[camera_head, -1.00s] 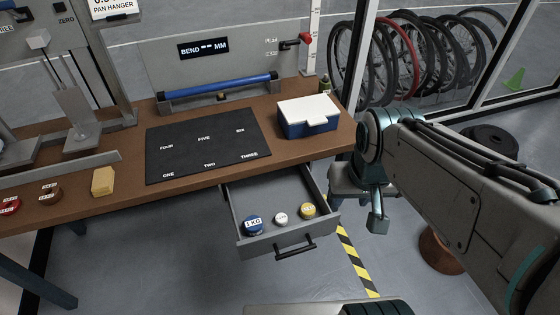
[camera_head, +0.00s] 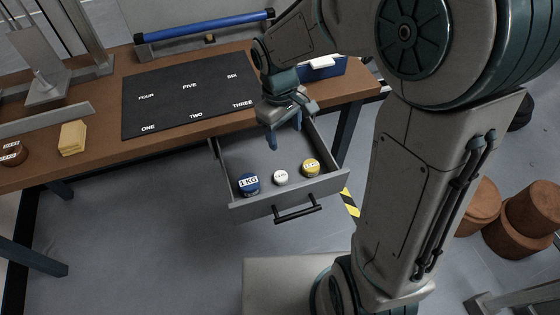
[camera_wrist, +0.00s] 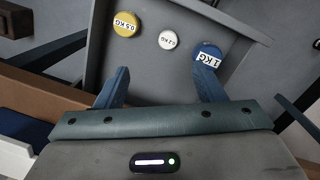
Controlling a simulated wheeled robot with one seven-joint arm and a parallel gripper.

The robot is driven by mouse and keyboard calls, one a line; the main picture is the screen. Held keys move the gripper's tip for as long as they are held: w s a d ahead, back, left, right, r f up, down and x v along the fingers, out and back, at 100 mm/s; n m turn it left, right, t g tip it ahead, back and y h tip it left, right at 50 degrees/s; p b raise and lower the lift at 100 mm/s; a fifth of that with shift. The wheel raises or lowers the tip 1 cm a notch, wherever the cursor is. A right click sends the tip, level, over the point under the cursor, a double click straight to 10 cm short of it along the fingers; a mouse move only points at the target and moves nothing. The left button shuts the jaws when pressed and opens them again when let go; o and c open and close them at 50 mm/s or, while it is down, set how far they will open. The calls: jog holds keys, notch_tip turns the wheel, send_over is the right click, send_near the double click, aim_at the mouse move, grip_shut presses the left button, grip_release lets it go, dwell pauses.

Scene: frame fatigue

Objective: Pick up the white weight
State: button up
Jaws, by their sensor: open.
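The white weight (camera_head: 281,177) is a small round piece lying in the open drawer (camera_head: 245,207), between a blue 1 KG weight (camera_head: 249,184) and a yellow weight (camera_head: 311,168). In the wrist view the white weight (camera_wrist: 168,39) reads 0.2 KG and shows ahead of the fingers, roughly between their lines. The blue weight (camera_wrist: 207,56) is just beyond the right finger, and the yellow weight (camera_wrist: 126,23) is marked 0.5 KG. My gripper (camera_head: 285,142) is open and empty above the back part of the drawer, its fingers pointing down. In the wrist view my gripper (camera_wrist: 160,83) has its fingers wide apart.
The wooden table (camera_head: 95,163) edge lies right behind the drawer. A black mat (camera_head: 180,105) with number words and a yellow block (camera_head: 73,137) lie on it. A blue box with a white lid (camera_head: 325,66) stands behind my arm. The drawer's black handle (camera_head: 298,210) faces forward.

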jog(key=n+b, duration=0.1)
send_near(281, 175)
jog(key=f+b, duration=0.1)
jog(key=f, duration=0.2)
jog(key=shift+w+a+n+g+b, duration=0.1)
jog(key=shift+a+n+g+b, duration=0.1)
jog(key=shift+n+g+b, duration=0.15)
jog(key=f, duration=0.2)
jog(key=f+b, duration=0.1)
jog(key=d+f, duration=0.1)
jog(key=f, duration=0.1)
jog(key=shift+s+f, duration=0.25)
jog(key=shift+f, duration=0.05)
jog(key=c, duration=1.2)
